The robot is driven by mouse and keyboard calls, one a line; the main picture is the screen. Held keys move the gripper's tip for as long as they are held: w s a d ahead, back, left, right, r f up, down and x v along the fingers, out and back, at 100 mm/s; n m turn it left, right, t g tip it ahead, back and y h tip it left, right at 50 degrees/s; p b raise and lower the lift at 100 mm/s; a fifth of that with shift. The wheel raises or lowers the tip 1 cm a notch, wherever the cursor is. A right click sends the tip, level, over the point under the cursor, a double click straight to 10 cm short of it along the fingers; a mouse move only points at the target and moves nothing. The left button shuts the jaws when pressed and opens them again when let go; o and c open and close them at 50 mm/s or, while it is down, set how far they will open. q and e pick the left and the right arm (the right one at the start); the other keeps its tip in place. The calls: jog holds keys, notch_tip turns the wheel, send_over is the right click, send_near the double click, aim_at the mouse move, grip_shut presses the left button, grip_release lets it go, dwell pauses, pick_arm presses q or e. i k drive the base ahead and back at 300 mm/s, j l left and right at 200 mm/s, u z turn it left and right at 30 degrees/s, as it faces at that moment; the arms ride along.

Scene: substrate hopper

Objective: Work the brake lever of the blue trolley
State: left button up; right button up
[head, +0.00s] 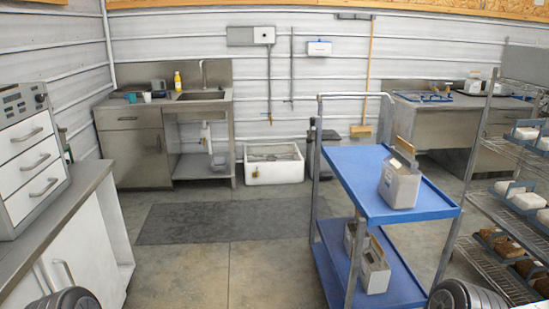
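The blue trolley (352,171) stands right of centre. It has a blue top shelf, a blue lower shelf and grey metal posts. A metal push handle (357,95) rises at its far end. An open grey-white carton (399,186) stands on the top shelf. Two similar cartons stand on the lower shelf, the nearer one (374,273) clearly visible. I cannot make out a brake lever; the trolley's wheels and base are out of frame or hidden. Neither gripper is in view; only rounded dark parts of my arms show at the bottom edge.
A wire rack (490,212) with bags and blocks stands close on the trolley's right. A counter (80,192) with a drawer unit (28,150) runs along the left. A grey floor mat (215,222) lies left of the trolley, where the floor is clear. A white basin (273,170) sits at the back.

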aim_at(310, 132)
jog(key=i, duration=1.35)
jog(key=z, duration=0.35)
jog(key=i+j+u, duration=0.15)
jog(key=i+j, duration=0.15)
jog(key=i, duration=0.15)
jog(key=i+j+u, duration=0.1)
jog(key=i+j, duration=0.2)
jog(key=i, duration=0.15)
jog(key=i+j+u, duration=0.15)
jog(key=i, duration=0.3)
jog(key=i+j+u, duration=0.15)
jog(key=i, duration=0.35)
jog(key=j, duration=0.1)
